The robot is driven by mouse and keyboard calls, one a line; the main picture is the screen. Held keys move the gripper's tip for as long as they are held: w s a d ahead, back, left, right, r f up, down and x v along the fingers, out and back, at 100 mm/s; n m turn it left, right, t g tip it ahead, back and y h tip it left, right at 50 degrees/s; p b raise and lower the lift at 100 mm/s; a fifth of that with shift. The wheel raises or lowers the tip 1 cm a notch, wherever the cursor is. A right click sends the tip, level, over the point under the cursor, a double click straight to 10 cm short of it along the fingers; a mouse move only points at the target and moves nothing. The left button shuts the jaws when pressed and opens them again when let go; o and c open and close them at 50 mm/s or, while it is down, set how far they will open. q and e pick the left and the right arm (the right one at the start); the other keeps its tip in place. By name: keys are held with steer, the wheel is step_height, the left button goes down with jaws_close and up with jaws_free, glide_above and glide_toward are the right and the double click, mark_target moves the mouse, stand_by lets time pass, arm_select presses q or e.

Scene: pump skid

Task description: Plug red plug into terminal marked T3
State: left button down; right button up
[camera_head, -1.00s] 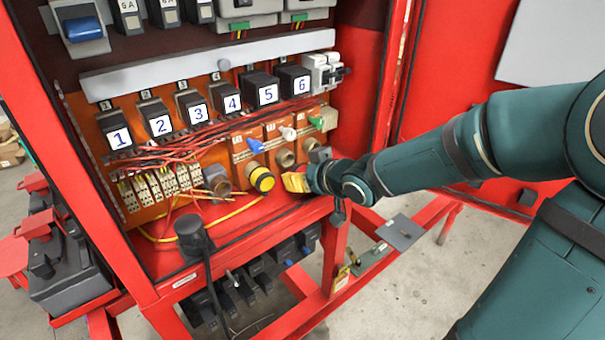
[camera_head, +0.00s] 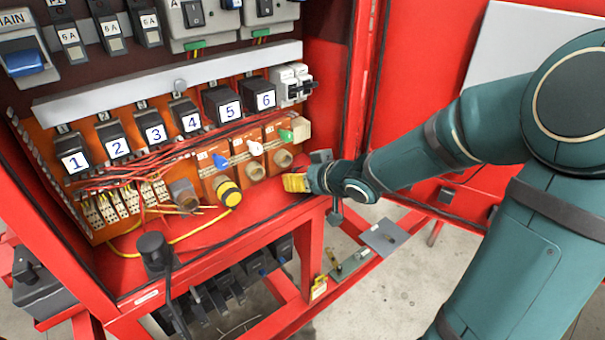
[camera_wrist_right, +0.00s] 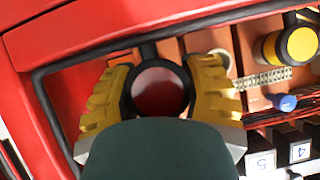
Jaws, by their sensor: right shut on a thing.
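My right gripper (camera_head: 296,183) is at the cabinet's lower right front edge, right of and in front of the terminals. In the right wrist view its yellow fingers (camera_wrist_right: 160,88) are shut on a round red plug (camera_wrist_right: 158,92) with a dark rim. The plug is hidden in the head view. Three orange terminal blocks carry a yellow-capped plug (camera_head: 228,193) at left, a middle round socket (camera_head: 255,171) and a right round socket (camera_head: 283,158). The held plug is apart from the sockets. The terminal markings are too small to read. My left gripper is out of view.
Blue (camera_head: 220,160), white (camera_head: 256,149) and green (camera_head: 286,135) knobs sit above the sockets. Red wires (camera_head: 140,165) hang under the numbered breakers. A black plug with a cable (camera_head: 155,250) stands at the front left. The red cabinet side wall (camera_head: 325,100) stands behind the gripper.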

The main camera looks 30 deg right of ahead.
mark_target(283, 164)
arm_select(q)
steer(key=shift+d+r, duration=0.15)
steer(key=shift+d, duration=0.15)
arm_select(e)
steer(key=shift+d, duration=0.3)
steer(key=shift+w+a+b, duration=0.15)
steer(key=shift+w+b, duration=0.2)
steer(key=shift+w, duration=0.9)
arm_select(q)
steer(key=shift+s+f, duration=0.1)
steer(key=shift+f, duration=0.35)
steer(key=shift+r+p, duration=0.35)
arm_select(e)
steer(key=shift+s, duration=0.1)
steer(key=shift+w+a, duration=0.15)
steer(key=shift+w, duration=1.65)
steer(key=o, duration=1.2)
steer(key=v, duration=1.2)
